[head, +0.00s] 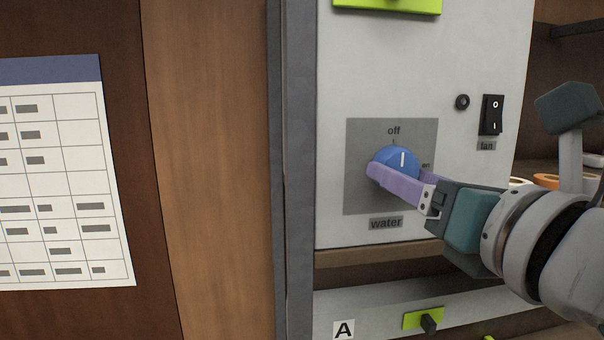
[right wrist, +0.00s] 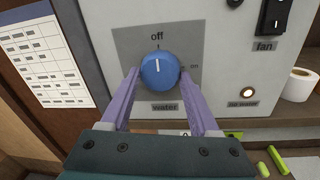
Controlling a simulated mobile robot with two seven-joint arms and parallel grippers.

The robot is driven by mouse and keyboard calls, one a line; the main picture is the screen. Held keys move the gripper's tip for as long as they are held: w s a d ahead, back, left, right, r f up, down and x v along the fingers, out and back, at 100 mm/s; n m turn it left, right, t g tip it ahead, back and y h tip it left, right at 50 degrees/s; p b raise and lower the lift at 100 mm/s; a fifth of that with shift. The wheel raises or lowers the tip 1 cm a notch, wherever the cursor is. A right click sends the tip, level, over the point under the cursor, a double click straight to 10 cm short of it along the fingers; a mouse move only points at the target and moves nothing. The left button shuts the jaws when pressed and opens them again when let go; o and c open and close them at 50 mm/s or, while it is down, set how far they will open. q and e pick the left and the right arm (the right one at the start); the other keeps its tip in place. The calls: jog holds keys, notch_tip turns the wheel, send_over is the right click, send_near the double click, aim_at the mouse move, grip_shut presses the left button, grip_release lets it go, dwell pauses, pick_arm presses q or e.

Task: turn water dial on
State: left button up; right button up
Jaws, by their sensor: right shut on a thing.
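The blue water dial (head: 396,158) sits on a grey plate (head: 362,140) on the white panel, with "off" above it, "on" to its right and "water" below. Its white pointer line stands about upright, toward "off". My right gripper (head: 396,180) reaches in from the right, its purple fingers on the dial's lower part. In the right wrist view the dial (right wrist: 160,71) lies between the two fingertips (right wrist: 160,76), which are shut on it. My left gripper is not in view.
A black fan switch (head: 492,115) and a small black knob (head: 462,102) are to the right of the dial. A lower panel marked A has a green plate with a black knob (head: 428,323). A paper chart (head: 60,175) hangs at the left. Tape rolls (head: 546,181) lie on a shelf behind my arm.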

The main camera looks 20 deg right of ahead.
jog(key=c, duration=0.3)
jog(key=shift+m, duration=0.3)
jog(key=m+b, duration=0.1)
jog(key=m, duration=0.5)
jog(key=m+h, duration=0.1)
jog(key=m, duration=0.5)
jog(key=m+b, duration=0.1)
jog(key=m, duration=0.5)
jog(key=shift+w+a+t+h+b, duration=0.1)
jog(key=shift+a+t+h+b, duration=0.2)
jog(key=shift+t+b, duration=0.1)
jog(key=shift+m, duration=0.4)
jog(key=o, duration=1.4)
